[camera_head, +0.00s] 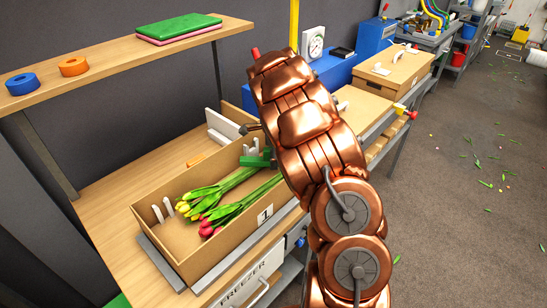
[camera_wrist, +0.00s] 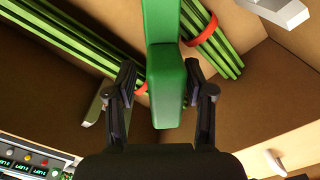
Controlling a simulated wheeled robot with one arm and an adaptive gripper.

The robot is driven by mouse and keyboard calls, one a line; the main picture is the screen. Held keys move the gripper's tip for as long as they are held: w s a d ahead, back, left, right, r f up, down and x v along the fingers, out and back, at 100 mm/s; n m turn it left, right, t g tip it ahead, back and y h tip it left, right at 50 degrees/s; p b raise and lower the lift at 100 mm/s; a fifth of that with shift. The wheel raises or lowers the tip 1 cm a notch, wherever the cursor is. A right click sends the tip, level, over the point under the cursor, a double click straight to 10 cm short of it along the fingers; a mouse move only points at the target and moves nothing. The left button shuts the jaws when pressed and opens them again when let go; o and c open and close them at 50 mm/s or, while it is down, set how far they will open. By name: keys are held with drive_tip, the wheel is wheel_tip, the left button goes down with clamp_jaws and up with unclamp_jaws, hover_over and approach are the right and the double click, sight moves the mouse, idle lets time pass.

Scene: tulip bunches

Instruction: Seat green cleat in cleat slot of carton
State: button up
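The green cleat (camera_head: 257,160) is at the far end of the open carton (camera_head: 190,257), across the stems of two tulip bunches. In the wrist view the cleat (camera_wrist: 168,85) runs down the middle, between the two fingers of my gripper (camera_wrist: 165,85). The fingers are apart, with a visible gap on the left side and little or none on the right. In the head view my copper arm hides most of the gripper. Pale upright prongs (camera_head: 252,147) stand beside the cleat, perhaps the cleat slot; I cannot tell whether the cleat is seated.
Yellow tulips (camera_head: 192,207) and pink tulips (camera_head: 209,228) lie in the carton, stems banded red in the wrist view. More pale prongs (camera_head: 162,212) stand at its near end. A shelf (camera_head: 120,60) overhangs the bench at the left. A closed carton (camera_head: 395,72) stands beyond my arm.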

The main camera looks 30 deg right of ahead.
idle(0.3)
wheel_tip(320, 180, up, 11)
drive_tip(key=b, duration=0.3)
drive_tip(key=shift+r, duration=0.65)
drive_tip(key=shift+s+a+r, duration=0.15)
drive_tip(key=shift+s+a, duration=0.05)
drive_tip(key=s+a+r+n, duration=0.3)
drive_tip(key=s+a+n, duration=0.2)
drive_tip(key=s+a, duration=0.25)
drive_tip(key=s+a+f+n, duration=0.2)
drive_tip(key=s+a+n, duration=0.3)
drive_tip(key=s, duration=0.5)
drive_tip(key=s+a+f+n+g, duration=0.1)
drive_tip(key=s+a+f+n, duration=0.1)
drive_tip(key=s+a+n, duration=0.3)
drive_tip(key=s+a+f+n, duration=0.2)
drive_tip(key=s+a+n, duration=0.4)
drive_tip(key=s, duration=0.9)
drive_tip(key=n, duration=0.3)
drive_tip(key=shift+g, duration=0.4)
drive_tip(key=shift+a, duration=0.1)
drive_tip(key=shift+c, duration=0.3)
